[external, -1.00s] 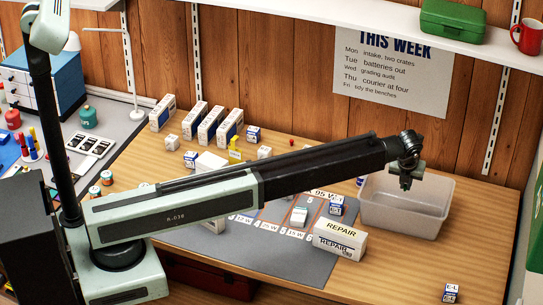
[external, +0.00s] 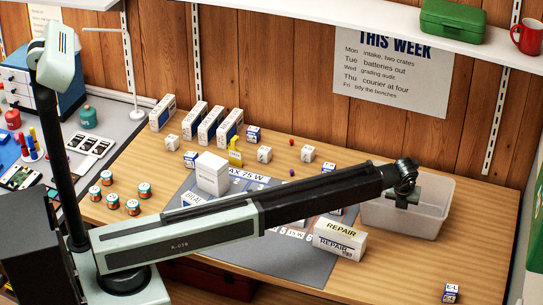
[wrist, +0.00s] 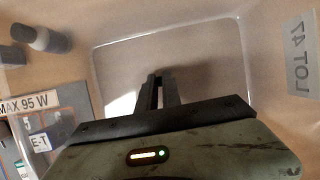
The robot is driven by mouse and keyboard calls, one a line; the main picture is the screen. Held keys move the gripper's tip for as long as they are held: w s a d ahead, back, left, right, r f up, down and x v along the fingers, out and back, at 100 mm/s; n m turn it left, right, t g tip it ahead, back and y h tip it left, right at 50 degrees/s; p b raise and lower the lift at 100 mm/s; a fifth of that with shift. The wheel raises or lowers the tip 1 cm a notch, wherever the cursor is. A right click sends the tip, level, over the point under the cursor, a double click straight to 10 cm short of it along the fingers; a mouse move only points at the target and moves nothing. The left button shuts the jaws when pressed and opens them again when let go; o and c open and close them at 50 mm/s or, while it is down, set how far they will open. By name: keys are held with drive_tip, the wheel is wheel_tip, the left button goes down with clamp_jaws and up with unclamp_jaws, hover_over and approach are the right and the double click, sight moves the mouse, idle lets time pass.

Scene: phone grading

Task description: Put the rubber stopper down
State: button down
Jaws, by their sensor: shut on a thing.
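My gripper (external: 402,203) points down over the left part of the translucent plastic bin (external: 440,228). In the wrist view its dark fingers (wrist: 158,90) are close together, with the bin floor (wrist: 215,75) beneath them. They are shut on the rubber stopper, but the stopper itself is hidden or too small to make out. The bin floor looks empty in the wrist view. A label reading LOT 47 (wrist: 300,57) shows at its right.
The REPAIR box (external: 340,238) stands left of the bin on the grey mat (external: 275,262). A grey bottle (wrist: 45,38) lies at the upper left of the wrist view. The table right of the bin is clear.

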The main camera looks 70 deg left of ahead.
drive_tip(key=shift+f, duration=0.2)
drive_tip(key=c, duration=1.5)
unclamp_jaws()
drive_tip(key=shift+r, duration=0.1)
drive_tip(key=p+v, duration=1.1)
drive_tip(key=v, duration=0.1)
drive_tip(key=shift+w+r, duration=0.1)
drive_tip(key=shift+r, duration=0.1)
drive_tip(key=shift+o, duration=0.8)
